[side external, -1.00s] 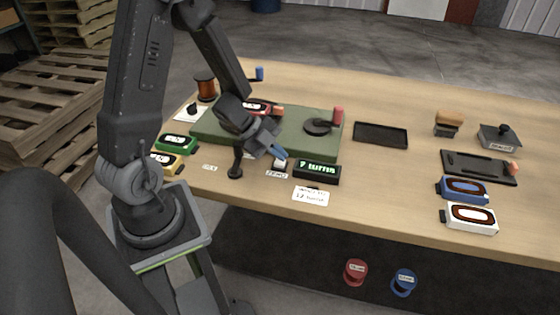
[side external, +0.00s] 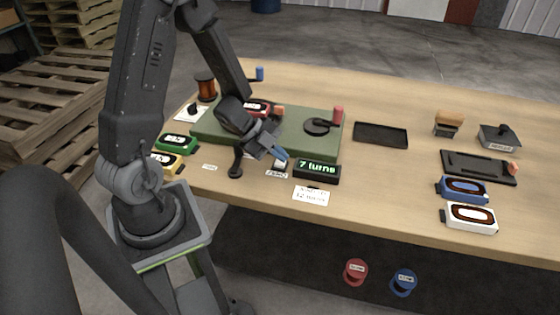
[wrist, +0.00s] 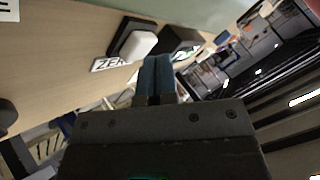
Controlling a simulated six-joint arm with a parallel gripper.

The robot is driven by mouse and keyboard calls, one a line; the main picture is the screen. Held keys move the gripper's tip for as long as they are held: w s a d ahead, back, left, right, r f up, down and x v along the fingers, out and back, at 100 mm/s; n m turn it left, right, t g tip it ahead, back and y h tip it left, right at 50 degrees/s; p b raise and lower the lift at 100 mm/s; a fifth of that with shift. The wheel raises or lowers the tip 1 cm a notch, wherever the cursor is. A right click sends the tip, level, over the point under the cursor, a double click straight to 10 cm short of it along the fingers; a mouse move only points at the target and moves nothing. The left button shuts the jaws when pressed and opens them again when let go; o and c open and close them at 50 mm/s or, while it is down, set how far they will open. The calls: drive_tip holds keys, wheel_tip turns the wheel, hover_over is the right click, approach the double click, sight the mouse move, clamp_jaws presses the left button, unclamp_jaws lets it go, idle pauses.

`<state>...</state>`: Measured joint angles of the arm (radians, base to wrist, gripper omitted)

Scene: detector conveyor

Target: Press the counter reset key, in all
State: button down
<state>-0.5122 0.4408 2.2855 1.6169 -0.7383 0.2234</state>
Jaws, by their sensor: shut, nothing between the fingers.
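The counter (side external: 317,171) is a black box at the table's front edge with a green display reading "7 turns". Just left of it is the reset key (side external: 280,166), a pale cap behind a small ZERO label (side external: 277,174). In the wrist view the key (wrist: 138,46) is a white cap on a black base, beside its ZERO label (wrist: 108,63). My gripper (side external: 281,155) is shut and empty, its blue fingertips at the key. In the wrist view the fingertips (wrist: 157,62) appear just beside the cap. I cannot tell whether they touch it.
A green winder base (side external: 213,125) with a red-handled crank (side external: 337,119) stands behind the counter. A black knobbed lever (side external: 236,165) is left of the key. A white card (side external: 311,196) lies in front of the counter. A black tray (side external: 381,135) is farther right.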

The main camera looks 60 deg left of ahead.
sight(277, 163)
drive_tip(key=shift+s+f, duration=0.35)
drive_tip(key=shift+f, duration=0.25)
drive_tip(key=shift+a+r, duration=0.1)
drive_tip(key=shift+s+a+r, duration=0.1)
drive_tip(key=shift+r, duration=0.65)
drive_tip(key=shift+r, duration=2.5)
